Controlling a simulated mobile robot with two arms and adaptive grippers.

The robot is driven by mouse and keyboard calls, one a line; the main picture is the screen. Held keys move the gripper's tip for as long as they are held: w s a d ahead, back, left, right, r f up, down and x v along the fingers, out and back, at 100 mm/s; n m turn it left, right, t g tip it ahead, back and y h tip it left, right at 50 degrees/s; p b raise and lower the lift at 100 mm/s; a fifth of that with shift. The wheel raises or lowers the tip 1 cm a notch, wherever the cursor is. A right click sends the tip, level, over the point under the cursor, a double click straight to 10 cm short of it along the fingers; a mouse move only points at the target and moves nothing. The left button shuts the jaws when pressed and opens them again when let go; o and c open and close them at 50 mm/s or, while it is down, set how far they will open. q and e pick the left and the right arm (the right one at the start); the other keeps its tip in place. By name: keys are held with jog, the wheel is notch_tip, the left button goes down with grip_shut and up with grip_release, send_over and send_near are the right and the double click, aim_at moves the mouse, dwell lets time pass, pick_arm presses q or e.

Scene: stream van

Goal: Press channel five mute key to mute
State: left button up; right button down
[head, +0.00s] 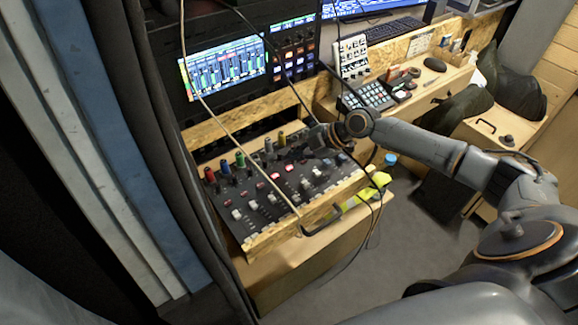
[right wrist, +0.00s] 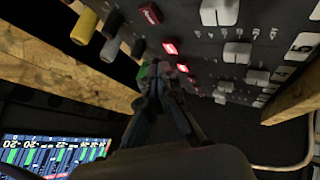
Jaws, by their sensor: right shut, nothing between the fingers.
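The mixing console (head: 250,209) is a dark panel with white faders, coloured knobs and several red-lit keys. In the right wrist view, red-lit keys (right wrist: 170,48) run in a line beside the fader slots. Channel numbers show at the right side there; one looks like a 5. Which key is channel five's mute key I cannot tell for sure. My right gripper (head: 320,137) is over the far right part of the console and hides some keys. In the wrist view its fingers (right wrist: 158,84) are together and empty, close to the panel; contact cannot be told. My left gripper is out of view.
A wooden rail (head: 320,210) with a black handle edges the console's front. A cable (head: 235,130) hangs across it. A screen with meters (head: 224,68) stands behind. A desk with a keypad (head: 368,97) and small mixer (head: 351,56) lies to the right.

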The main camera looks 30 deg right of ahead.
aim_at(293, 171)
notch_tip(293, 171, up, 6)
jog(key=p, duration=0.3)
jog(key=shift+f, duration=0.25)
